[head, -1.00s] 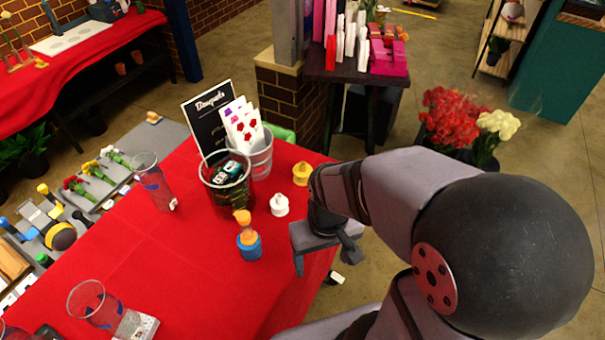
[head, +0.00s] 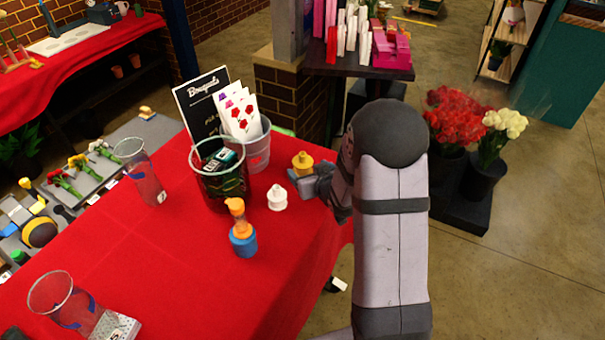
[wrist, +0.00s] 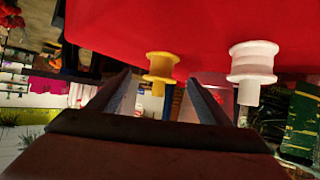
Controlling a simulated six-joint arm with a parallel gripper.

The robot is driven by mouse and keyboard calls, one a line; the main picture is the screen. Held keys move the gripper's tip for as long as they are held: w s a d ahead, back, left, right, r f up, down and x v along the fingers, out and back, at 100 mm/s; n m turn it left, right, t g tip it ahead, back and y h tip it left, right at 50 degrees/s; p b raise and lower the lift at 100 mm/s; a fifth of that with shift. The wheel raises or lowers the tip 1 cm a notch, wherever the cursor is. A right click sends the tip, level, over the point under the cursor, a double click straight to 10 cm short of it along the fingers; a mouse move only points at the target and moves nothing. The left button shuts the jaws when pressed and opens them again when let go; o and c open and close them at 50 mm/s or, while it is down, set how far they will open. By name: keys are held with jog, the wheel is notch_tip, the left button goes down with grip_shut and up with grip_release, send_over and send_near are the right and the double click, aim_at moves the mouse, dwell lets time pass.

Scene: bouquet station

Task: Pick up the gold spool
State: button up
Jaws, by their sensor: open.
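The gold spool (head: 302,162) stands on the red tablecloth near the table's right edge. In the wrist view the gold spool (wrist: 161,68) shows just beyond and between my two fingertips, with the picture upside down. My gripper (head: 303,183) is open and low at the near side of the spool, and its fingers (wrist: 160,80) point toward it. Nothing is held. Whether a finger touches the spool cannot be told. The lower part of the spool is partly hidden by my gripper in the head view.
A white spool (head: 277,198) stands close by on the left; it also shows in the wrist view (wrist: 252,68). An orange and blue bottle (head: 242,230), a dark glass container (head: 220,185), a clear bucket (head: 258,150) and a black sign (head: 196,95) stand nearby.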

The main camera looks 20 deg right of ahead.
aim_at(304, 163)
jog(key=shift+w+d+f+t+y, duration=0.15)
jog(key=shift+w+t+y, duration=0.15)
jog(key=shift+w+t, duration=0.55)
jog(key=shift+x, duration=1.05)
jog(key=shift+a+p+x, duration=0.1)
jog(key=shift+p+x, duration=0.65)
jog(key=shift+x, duration=0.2)
jog(key=shift+a+p+x, duration=0.15)
jog(key=shift+p+x, duration=0.55)
jog(key=shift+x, duration=0.3)
jog(key=shift+w+f, duration=0.35)
jog(key=shift+w, duration=0.2)
jog(key=shift+c, duration=0.6)
jog(key=c, duration=1.1)
